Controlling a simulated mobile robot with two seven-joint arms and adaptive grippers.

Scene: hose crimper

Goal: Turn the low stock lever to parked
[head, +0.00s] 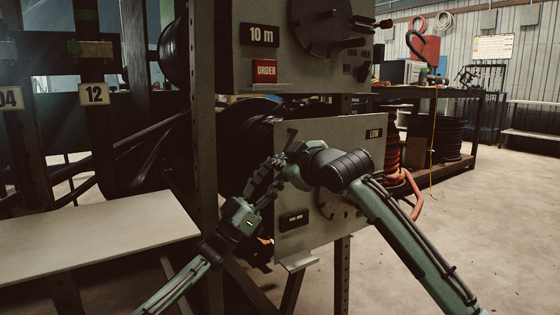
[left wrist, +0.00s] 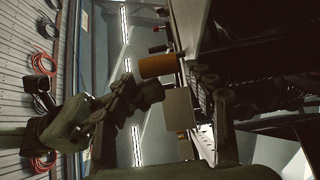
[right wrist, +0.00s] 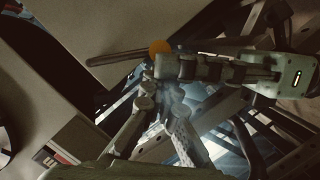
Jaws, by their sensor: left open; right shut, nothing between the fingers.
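The lower grey panel (head: 345,140) carries a small LOW plate (head: 374,134). The lever shows in the right wrist view as a dark rod (right wrist: 115,57) with an orange knob (right wrist: 160,47); the orange knob also shows in the left wrist view (left wrist: 157,66). My left gripper (head: 270,168) is open at the panel's left edge, its fingertips close to the knob; contact cannot be told. My right gripper (head: 289,163) is shut and empty, crossing in front of the panel beside the left one. My right arm covers much of the panel and part of its round dial (head: 325,206).
An upper grey panel (head: 275,70) has a 10 m plate, a red ORDER plate (head: 265,71) and a large dial. A dark upright post (head: 203,120) and a pale shelf (head: 95,245) stand left. Open floor (head: 500,210) lies right.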

